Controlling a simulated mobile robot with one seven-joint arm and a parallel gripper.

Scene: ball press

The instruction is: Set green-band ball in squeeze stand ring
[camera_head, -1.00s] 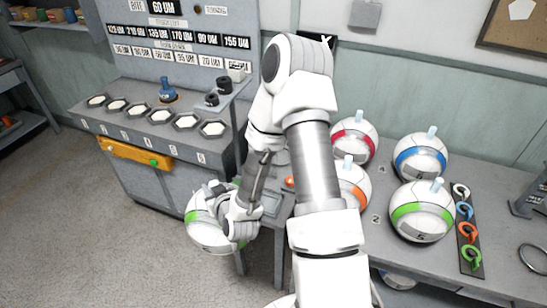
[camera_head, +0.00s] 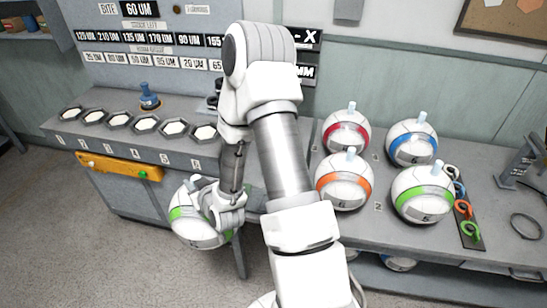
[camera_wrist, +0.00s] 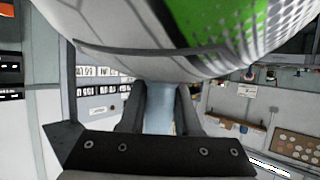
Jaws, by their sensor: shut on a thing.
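My gripper (camera_head: 222,200) is shut on the light-blue stem (camera_wrist: 160,108) of a white ball with a green band (camera_head: 190,230). It holds this ball in the air in front of the left bench. In the wrist view the ball (camera_wrist: 175,35) fills the top. A second green-band ball (camera_head: 422,205) rests on the right bench. A dark ring (camera_head: 527,226) lies at the far right of that bench, near a grey stand (camera_head: 522,165) cut off by the picture edge. I cannot tell whether these form the squeeze stand.
Red (camera_head: 346,142), blue (camera_head: 411,150) and orange (camera_head: 343,192) banded balls stand on the right bench. A dark strip with coloured hooks (camera_head: 469,228) lies beside them. The left bench (camera_head: 75,143) has a row of hexagonal sockets. Open floor (camera_head: 90,250) lies in front.

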